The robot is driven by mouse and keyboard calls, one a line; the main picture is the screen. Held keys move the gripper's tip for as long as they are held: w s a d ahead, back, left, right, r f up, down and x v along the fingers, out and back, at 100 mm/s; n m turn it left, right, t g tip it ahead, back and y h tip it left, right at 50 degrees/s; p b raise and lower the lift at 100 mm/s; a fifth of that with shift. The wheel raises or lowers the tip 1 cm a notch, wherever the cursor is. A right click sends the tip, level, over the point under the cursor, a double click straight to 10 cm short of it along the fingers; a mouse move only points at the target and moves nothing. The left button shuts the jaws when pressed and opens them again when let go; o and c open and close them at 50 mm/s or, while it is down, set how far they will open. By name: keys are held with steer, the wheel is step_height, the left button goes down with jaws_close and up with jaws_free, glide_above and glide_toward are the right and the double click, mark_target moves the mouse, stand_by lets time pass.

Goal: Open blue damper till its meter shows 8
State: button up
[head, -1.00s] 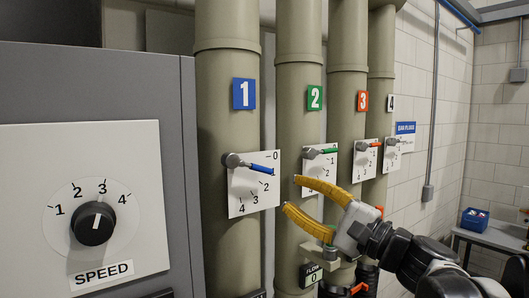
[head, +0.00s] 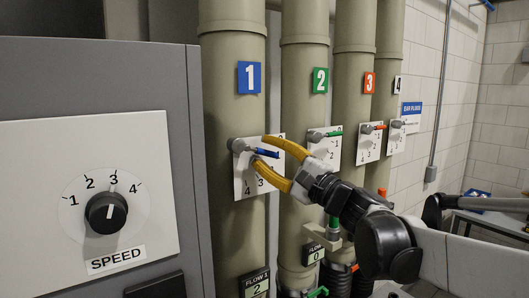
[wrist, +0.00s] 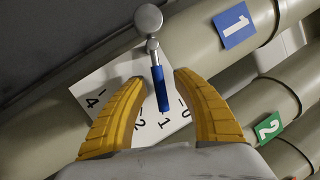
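The blue damper is a lever with a grey pivot and a blue handle (head: 265,153) on the pipe marked with a blue 1 sign (head: 249,78). It points right and slightly down over a white numbered dial plate (head: 245,185). My gripper (head: 260,145) is open at the lever. In the wrist view its yellow fingers (wrist: 161,76) stand on either side of the blue handle (wrist: 161,90), with a gap on each side. The handle's tip is near the 1 mark. The FLOW 1 meter (head: 255,287) at the bottom of the pipe seems to read 2.
Pipes 2, 3 and 4 stand to the right with green (head: 333,133), orange (head: 380,126) and grey levers. A FLOW meter (head: 314,253) on pipe 2 reads 0. A grey cabinet with a SPEED knob (head: 106,212) stands close on the left.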

jaws_close()
steer(key=m+b, duration=0.1)
steer(key=f+m+t+h+b, duration=0.1)
steer(key=m, duration=0.1)
steer(key=m+t, duration=0.1)
steer(key=m, duration=0.1)
steer(key=shift+s+a+f+h+b, duration=0.3)
steer(key=shift+s+a+f+b, duration=0.05)
steer(key=shift+a+b, duration=0.05)
jaws_free()
steer(key=shift+r, duration=0.1)
steer(key=v, duration=1.2)
